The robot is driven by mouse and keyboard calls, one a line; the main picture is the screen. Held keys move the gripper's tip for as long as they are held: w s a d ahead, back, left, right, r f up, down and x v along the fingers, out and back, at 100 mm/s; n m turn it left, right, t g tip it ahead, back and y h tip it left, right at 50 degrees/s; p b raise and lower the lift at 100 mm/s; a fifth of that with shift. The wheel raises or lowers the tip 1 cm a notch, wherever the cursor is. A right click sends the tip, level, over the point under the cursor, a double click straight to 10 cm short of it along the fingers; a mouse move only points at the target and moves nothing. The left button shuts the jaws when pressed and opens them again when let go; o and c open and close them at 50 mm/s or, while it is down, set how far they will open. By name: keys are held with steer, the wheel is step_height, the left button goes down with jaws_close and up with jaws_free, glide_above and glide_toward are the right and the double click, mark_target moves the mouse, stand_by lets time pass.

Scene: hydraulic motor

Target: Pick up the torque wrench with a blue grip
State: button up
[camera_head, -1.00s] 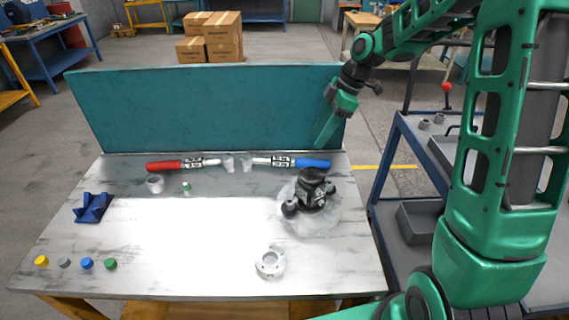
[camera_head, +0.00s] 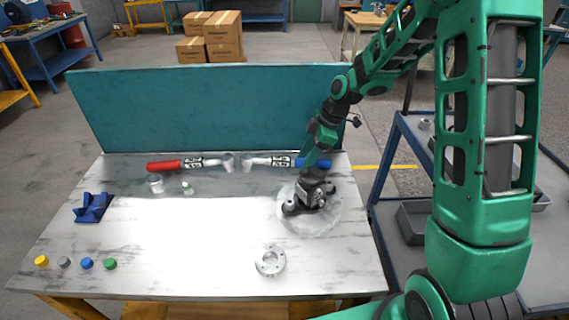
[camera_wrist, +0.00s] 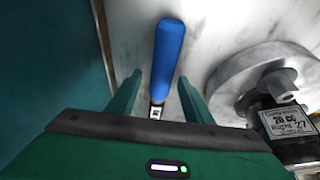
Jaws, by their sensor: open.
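The torque wrench with a blue grip (camera_head: 273,161) lies flat near the back edge of the table, its blue end to the right. My gripper (camera_head: 312,163) is at its blue grip, which partly shows behind the gripper in the head view. In the wrist view the blue grip (camera_wrist: 168,58) lies between the two green fingers of my open gripper (camera_wrist: 160,88), with a gap on each side. The wrench's shaft is mostly hidden under the gripper body there. How high the fingers are above the table is hard to tell.
A dark motor part (camera_head: 312,188) on a round pale disc (camera_head: 325,222) stands close in front of my gripper. A teal panel (camera_head: 200,110) rises behind the table. A red-gripped wrench (camera_head: 180,164) lies to the left. The table's middle (camera_head: 200,235) is clear.

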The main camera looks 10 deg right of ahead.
steer(key=shift+c, duration=0.3)
jaws_close()
steer(key=r, duration=0.4)
steer(key=shift+s+a+r, duration=0.15)
steer(key=shift+a+r, duration=0.15)
steer(key=shift+a, duration=0.1)
steer(key=s+a+r, duration=0.6)
steer(key=a, duration=0.3)
steer(key=shift+r, duration=0.15)
